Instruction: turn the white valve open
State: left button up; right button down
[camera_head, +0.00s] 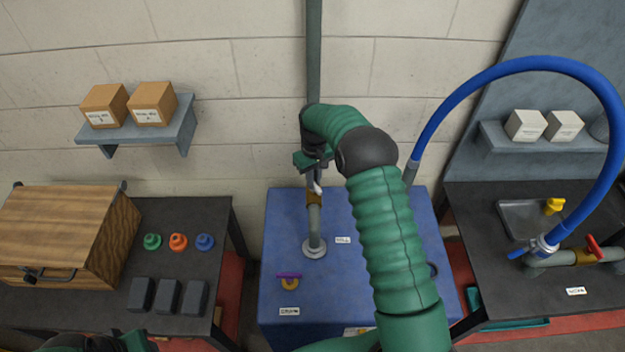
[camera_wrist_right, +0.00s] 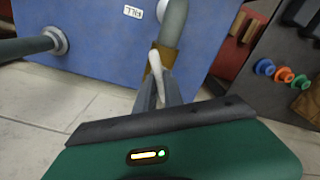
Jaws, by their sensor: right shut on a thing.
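The white valve's handle (camera_head: 318,187) sits on a brass fitting (camera_head: 313,198) on the grey vertical pipe above the blue cabinet. In the right wrist view the white handle (camera_wrist_right: 155,62) stands between the fingers, in front of the brass body (camera_wrist_right: 168,58). My right gripper (camera_head: 317,180) is shut on the white handle; its fingers also show in the right wrist view (camera_wrist_right: 157,88). My right forearm covers part of the cabinet. At the bottom left of the head view a green and dark part of my left arm shows, but its fingers cannot be made out.
The blue cabinet (camera_head: 350,275) carries a purple-handled valve (camera_head: 289,276). A blue hose (camera_head: 480,75) arches to the right table, near a red-handled valve (camera_head: 592,243). The left table holds a wooden box (camera_head: 65,225), coloured knobs (camera_head: 178,241) and dark blocks (camera_head: 167,296).

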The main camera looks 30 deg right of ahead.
jog(key=m, duration=0.4)
jog(key=shift+s+f, duration=0.2)
jog(key=shift+m, duration=1)
jog(key=shift+s+f, duration=0.1)
jog(key=c, duration=1.5)
grip_release()
jog(key=shift+o, duration=0.2)
jog(key=shift+w, duration=0.2)
jog(key=shift+r, duration=0.45)
notch_tip(320, 180, up, 16)
jog(key=b, duration=0.2)
